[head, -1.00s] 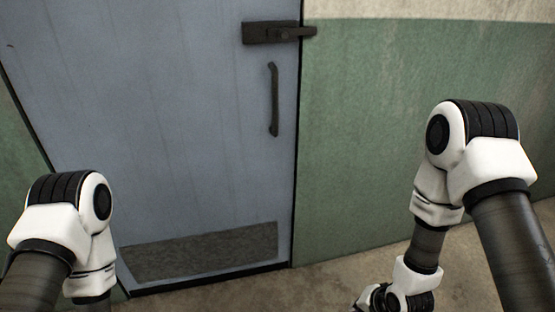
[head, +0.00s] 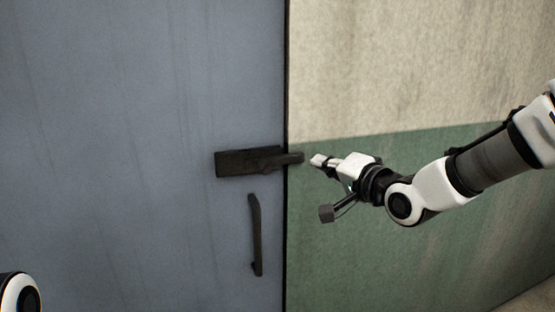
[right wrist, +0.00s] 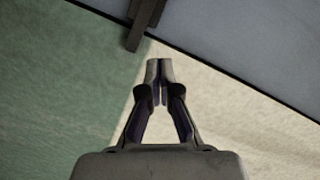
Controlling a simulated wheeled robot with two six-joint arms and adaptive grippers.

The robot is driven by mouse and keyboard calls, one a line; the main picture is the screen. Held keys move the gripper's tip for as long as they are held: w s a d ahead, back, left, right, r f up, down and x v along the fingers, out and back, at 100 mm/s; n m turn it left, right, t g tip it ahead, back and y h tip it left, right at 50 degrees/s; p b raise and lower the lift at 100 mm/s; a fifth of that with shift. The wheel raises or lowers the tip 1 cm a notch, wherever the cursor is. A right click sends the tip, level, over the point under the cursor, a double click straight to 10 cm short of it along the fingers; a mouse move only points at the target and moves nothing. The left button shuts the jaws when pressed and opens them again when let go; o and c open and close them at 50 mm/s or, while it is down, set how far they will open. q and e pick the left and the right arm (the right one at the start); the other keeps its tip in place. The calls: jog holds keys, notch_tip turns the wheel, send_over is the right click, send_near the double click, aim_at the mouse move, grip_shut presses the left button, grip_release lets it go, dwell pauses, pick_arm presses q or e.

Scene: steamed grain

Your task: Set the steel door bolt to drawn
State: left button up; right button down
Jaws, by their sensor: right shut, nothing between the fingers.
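The dark steel door bolt (head: 233,163) sits on the blue-grey door (head: 140,120) near its right edge. Its bar (head: 293,158) crosses the door's edge and ends in front of the wall. My right gripper (head: 316,160) is shut and empty, just right of the bar's end, with a small gap seeming to lie between them. In the right wrist view the shut fingertips (right wrist: 160,64) are below and slightly right of the dark bar (right wrist: 135,38); contact does not show. My left gripper is out of view.
A dark vertical pull handle (head: 255,235) is on the door below the bolt. The wall (head: 400,70) right of the door is cream above and green below. The space in front of the door is clear.

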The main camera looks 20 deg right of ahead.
jog(key=w+f, duration=0.1)
jog(key=w, duration=0.1)
jog(key=p, duration=0.4)
send_near(268, 160)
jog(key=w, duration=0.1)
jog(key=w+d+r, duration=0.1)
jog(key=w, duration=0.1)
jog(key=w+d, duration=0.1)
jog(key=w, duration=0.1)
jog(key=shift+w+d+r, duration=0.1)
jog(key=shift+r, duration=0.1)
jog(key=a, duration=0.1)
jog(key=a+f+p, duration=0.1)
jog(key=s+a, duration=0.1)
jog(key=shift+a+f, duration=0.35)
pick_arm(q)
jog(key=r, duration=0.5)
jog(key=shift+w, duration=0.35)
pick_arm(e)
jog(key=shift+w+f, duration=0.15)
jog(key=shift+d, duration=0.15)
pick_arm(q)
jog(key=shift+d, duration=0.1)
pick_arm(e)
jog(key=shift+w, duration=0.1)
